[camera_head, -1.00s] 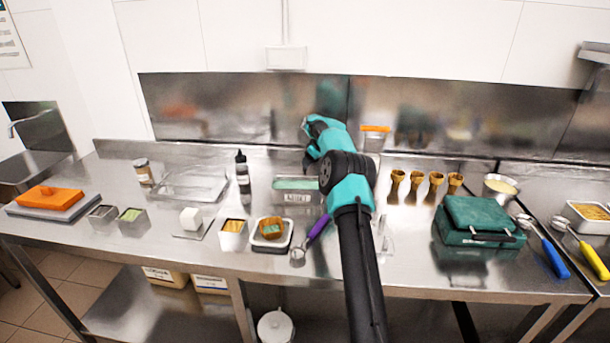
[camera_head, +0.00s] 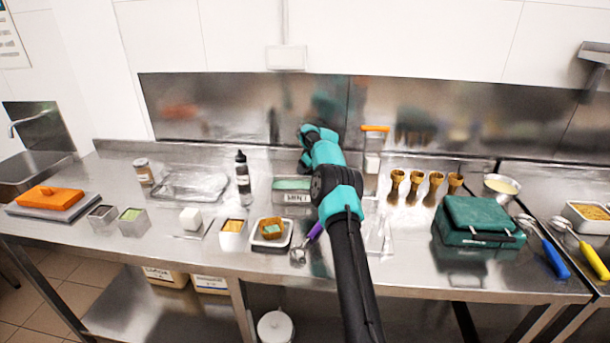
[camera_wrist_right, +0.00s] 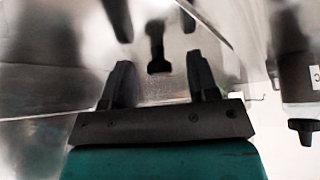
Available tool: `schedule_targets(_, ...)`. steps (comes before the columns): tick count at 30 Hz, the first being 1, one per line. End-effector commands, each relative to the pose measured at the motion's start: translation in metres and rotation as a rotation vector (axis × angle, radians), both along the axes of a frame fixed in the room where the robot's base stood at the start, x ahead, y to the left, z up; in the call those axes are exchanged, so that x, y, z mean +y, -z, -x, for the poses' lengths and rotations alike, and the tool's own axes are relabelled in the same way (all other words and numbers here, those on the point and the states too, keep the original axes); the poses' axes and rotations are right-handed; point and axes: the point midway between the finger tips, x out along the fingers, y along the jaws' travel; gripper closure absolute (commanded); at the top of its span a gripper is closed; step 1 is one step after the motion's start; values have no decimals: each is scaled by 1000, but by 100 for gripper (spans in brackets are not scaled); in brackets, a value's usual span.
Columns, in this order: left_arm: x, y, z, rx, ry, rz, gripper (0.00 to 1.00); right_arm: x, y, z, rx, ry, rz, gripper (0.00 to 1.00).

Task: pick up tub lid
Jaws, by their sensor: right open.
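I cannot clearly tell which thing is the tub lid. A clear, shallow, lid-like piece (camera_head: 190,186) lies on the steel counter left of the squeeze bottle. A metal tub (camera_head: 292,197) labelled MINT, with pale green contents, stands just left of my right arm. My right gripper (camera_wrist_right: 158,62) is open and empty in the right wrist view, its two dark fingers apart before shiny metal. A dark shape shows beyond the fingers; it may be a reflection. In the head view my right arm reaches toward the back of the counter and its fingertips are hard to make out. My left gripper is out of view.
A squeeze bottle (camera_head: 242,172) stands left of the tub and also shows in the right wrist view (camera_wrist_right: 296,78). Several cones (camera_head: 416,182) and a green case (camera_head: 479,222) stand to the right. A purple-handled scoop (camera_head: 313,232) lies in front. The steel backsplash is behind.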

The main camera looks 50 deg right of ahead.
Motion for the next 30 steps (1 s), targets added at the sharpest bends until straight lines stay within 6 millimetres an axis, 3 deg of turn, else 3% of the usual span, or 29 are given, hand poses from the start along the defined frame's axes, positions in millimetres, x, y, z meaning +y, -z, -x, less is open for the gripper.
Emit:
schedule_targets(9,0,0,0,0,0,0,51,0,0,0,0,0,0,47)
schedule_targets(25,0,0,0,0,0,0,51,0,0,0,0,0,0,98)
schedule_targets(30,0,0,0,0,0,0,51,0,0,0,0,0,0,100)
